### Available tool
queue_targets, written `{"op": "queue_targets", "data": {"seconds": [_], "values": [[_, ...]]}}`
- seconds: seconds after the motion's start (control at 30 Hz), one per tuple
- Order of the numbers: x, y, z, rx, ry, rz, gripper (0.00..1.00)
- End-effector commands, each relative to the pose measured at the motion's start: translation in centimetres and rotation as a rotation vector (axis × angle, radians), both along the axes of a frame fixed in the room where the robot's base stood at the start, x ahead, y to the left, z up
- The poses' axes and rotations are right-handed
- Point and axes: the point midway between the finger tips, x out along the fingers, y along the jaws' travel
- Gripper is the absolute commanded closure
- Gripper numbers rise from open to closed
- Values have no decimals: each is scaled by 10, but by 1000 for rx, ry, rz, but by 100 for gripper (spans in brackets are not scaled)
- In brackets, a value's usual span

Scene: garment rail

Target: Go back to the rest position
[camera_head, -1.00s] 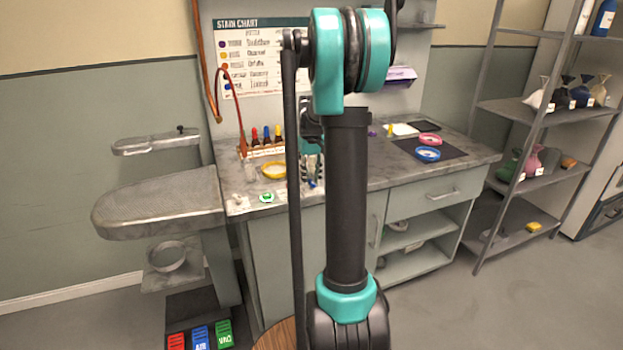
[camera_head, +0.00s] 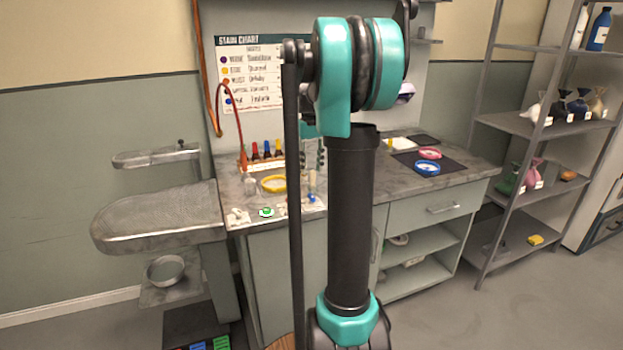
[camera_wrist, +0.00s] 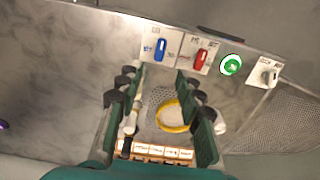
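My gripper (camera_wrist: 160,110) is open in the wrist view, its two green fingers with black pads apart and nothing held between them. It hangs over the counter, above a yellow ring dish (camera_wrist: 174,116) and a rack of bottles (camera_wrist: 160,152). In the head view my gripper (camera_head: 313,158) is partly hidden behind my own arm, over the counter (camera_head: 462,172). The yellow ring (camera_head: 274,184) shows left of it there, with the bottle rack (camera_head: 262,163) behind.
A panel with a blue switch (camera_wrist: 160,48), a red switch (camera_wrist: 201,57) and a green button (camera_wrist: 231,64) is at the counter's edge. A pressing board (camera_head: 160,212) juts out left. A shelf rack (camera_head: 520,125) stands right. Open floor lies at front right.

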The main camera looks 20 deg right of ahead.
Motion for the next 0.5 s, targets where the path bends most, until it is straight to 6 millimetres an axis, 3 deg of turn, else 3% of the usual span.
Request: {"op": "queue_targets", "data": {"seconds": [0.2,0.5], "values": [[0,0,15,0,0,0,64],[0,0,16,0,0,0,64]]}}
